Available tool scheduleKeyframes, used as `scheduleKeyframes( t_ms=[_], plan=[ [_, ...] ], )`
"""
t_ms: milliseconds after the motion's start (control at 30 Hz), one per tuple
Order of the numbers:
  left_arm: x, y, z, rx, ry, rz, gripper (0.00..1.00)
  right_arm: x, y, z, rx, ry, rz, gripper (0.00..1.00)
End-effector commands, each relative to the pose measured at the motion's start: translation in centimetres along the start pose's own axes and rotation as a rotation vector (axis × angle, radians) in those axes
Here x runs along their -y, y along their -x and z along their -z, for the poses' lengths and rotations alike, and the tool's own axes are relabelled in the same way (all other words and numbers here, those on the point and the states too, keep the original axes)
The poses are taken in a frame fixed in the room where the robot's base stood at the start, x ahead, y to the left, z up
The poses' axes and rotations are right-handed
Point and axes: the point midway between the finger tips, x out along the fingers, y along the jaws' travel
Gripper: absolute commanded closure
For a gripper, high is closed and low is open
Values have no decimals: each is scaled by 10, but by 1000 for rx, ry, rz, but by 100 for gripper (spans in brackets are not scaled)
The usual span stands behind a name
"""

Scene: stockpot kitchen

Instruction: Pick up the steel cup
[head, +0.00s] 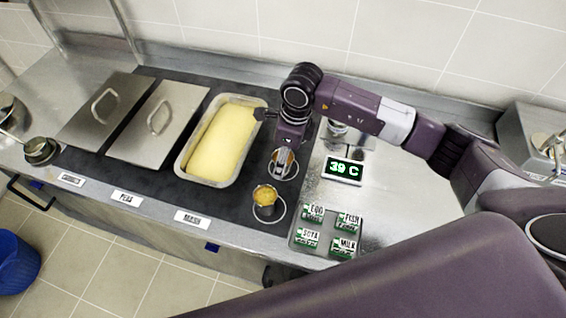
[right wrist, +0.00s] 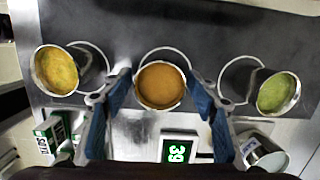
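A steel cup (right wrist: 266,158) with an empty-looking inside stands at the lower right of the right wrist view. In the head view the steel cup (head: 337,131) is partly hidden beneath my right arm, behind the temperature display. My right gripper (right wrist: 160,88) is open and points down, away from the steel cup. A pot of orange soup (right wrist: 161,86) sits between its fingertips, with narrow gaps on both sides. In the head view my right gripper (head: 283,166) is over that orange pot. My left gripper is not in view.
A yellow-filled pot (right wrist: 57,70) and a green-filled pot (right wrist: 277,93) flank the orange one. A display (head: 343,169) reads 39 C. A tray (head: 327,236) holds labelled green cartons. A pan of yellow food (head: 222,142) and lidded wells stand left. Bare steel counter (head: 404,195) lies right.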

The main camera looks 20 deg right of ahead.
Motion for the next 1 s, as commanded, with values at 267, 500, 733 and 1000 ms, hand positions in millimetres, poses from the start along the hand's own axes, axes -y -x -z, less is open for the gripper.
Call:
scheduleKeyframes(
  t_ms=[267,500,733,1000],
  plan=[
    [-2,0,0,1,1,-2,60,0,0,0,0,0,0,80],
    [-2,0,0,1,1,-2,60,0,1,0,1,0,1,89],
    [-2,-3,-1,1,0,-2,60,1,8,-2,3,0,3,89],
    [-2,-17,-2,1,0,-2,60,2,50,-10,7,3,7,89]
  ],
)
